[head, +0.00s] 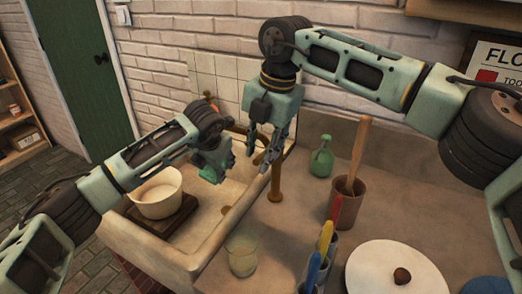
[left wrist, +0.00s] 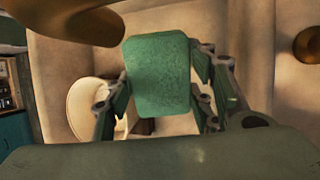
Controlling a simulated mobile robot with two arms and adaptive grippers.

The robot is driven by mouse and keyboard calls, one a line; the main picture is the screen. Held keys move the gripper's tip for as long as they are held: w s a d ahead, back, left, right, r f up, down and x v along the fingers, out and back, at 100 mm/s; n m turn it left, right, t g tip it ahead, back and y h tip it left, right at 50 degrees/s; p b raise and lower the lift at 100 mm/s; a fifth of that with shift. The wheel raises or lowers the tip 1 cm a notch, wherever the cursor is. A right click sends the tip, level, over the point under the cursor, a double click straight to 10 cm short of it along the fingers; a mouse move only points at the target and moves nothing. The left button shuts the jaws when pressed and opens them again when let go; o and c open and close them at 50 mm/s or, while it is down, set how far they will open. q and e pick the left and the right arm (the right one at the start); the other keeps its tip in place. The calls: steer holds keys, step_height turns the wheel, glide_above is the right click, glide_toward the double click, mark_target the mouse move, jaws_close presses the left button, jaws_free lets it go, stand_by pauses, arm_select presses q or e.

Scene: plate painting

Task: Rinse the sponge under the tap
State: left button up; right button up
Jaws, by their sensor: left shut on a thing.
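A green sponge (left wrist: 158,75) is gripped between the fingers of my left gripper (left wrist: 160,100). In the head view the sponge (head: 213,165) is over the stone sink (head: 205,245), near its back. The brass tap (head: 275,185) stands at the sink's right edge. Its spout is partly hidden behind my grippers; a brass part of it (left wrist: 62,18) seems to cross the top left of the left wrist view. No running water shows. My right gripper (head: 263,150) points down at the top of the tap, fingers apart; whether they touch it is unclear.
A white pot (head: 157,195) sits on a dark board in the sink's left part. On the counter stand a green bottle (head: 321,158), a brown pot with a wooden tool (head: 345,203), a glass (head: 242,255), colored handles and a white plate (head: 395,275).

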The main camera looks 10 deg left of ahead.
steer(key=shift+f, duration=0.25)
jaws_close()
stand_by(0.5)
